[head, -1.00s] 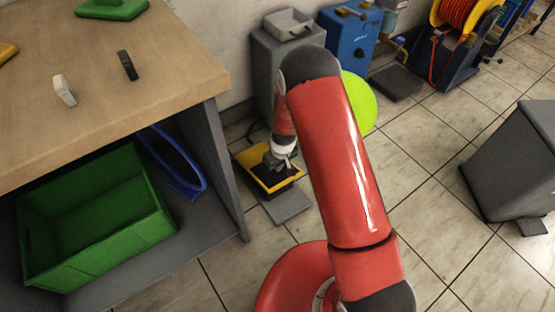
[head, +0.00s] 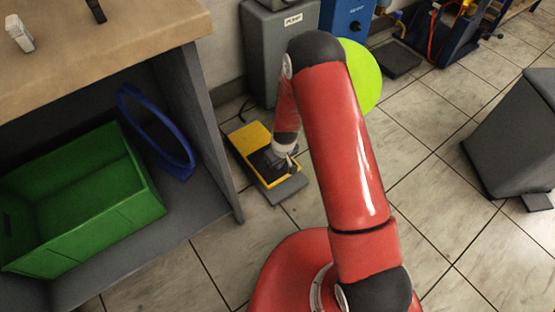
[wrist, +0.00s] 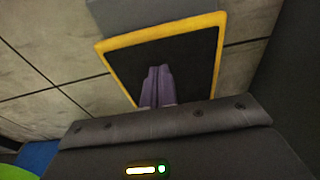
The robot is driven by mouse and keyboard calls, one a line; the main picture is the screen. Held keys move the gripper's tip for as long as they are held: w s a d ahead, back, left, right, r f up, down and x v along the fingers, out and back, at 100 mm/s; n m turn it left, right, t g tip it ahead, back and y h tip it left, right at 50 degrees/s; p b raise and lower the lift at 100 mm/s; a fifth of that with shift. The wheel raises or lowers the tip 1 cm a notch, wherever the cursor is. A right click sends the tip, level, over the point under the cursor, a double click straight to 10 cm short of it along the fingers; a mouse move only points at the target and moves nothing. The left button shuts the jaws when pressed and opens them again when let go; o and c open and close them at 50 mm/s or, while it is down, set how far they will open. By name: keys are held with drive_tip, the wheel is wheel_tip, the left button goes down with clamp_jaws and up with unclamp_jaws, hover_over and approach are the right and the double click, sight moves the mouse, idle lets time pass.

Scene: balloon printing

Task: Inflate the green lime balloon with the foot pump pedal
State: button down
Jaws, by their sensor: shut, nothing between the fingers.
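The lime green balloon (head: 364,78) is round and stands behind my red arm, which hides its left part. The foot pump pedal (head: 252,140) lies on the floor, yellow-edged with a black top and a grey plate at its near end. My gripper (head: 291,163) points down at the pedal's right, near part in the head view. In the wrist view my shut, empty fingers (wrist: 157,84) point at the black pad (wrist: 190,55) inside the yellow frame. Whether the fingertips touch the pad I cannot tell.
A grey machine (head: 256,50) and a blue one (head: 345,16) stand at the wall behind. A workbench (head: 120,60) with a green crate (head: 85,200) and a blue hoop (head: 187,160) below is at left. A grey bin (head: 515,140) stands right; floor between is clear.

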drive_tip(key=shift+s+d+f, duration=0.15)
drive_tip(key=shift+s+f, duration=0.1)
drive_tip(key=shift+f, duration=0.25)
drive_tip(key=r+p, duration=0.1)
drive_tip(key=r, duration=0.1)
drive_tip(key=r+p, duration=0.1)
drive_tip(key=r, duration=0.1)
drive_tip(key=r+p, duration=0.1)
drive_tip(key=shift+w+r, duration=0.35)
drive_tip(key=shift+r, duration=0.05)
drive_tip(key=s+d+r+p, duration=0.1)
drive_tip(key=s+d+r, duration=0.1)
drive_tip(key=r, duration=0.6)
drive_tip(key=shift+s, duration=0.85)
drive_tip(key=shift+r, duration=0.15)
